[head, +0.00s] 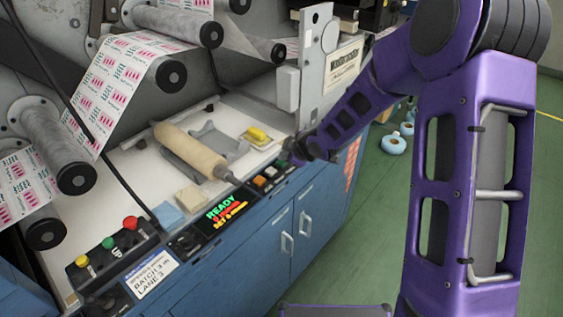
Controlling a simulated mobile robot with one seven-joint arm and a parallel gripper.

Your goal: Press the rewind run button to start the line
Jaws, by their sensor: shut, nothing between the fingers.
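A row of small buttons sits on the front edge of the blue machine, including an orange one (258,181) and a pale one (270,172). My gripper (289,157) is shut and empty at the right end of this row, close over the panel. It hides part of the panel there, and I cannot tell whether it touches a button. I cannot read any button label, so I cannot tell which is rewind run. A lit display (225,207) left of the row reads READY in green. A separate box at the left has yellow, green (108,243) and red buttons.
A wooden-coloured roller (190,150) lies on the white worktop, with a yellow block (258,134) behind it. Printed web (110,85) runs over rollers at upper left. White rolls (393,143) lie on the green floor, which is open at right.

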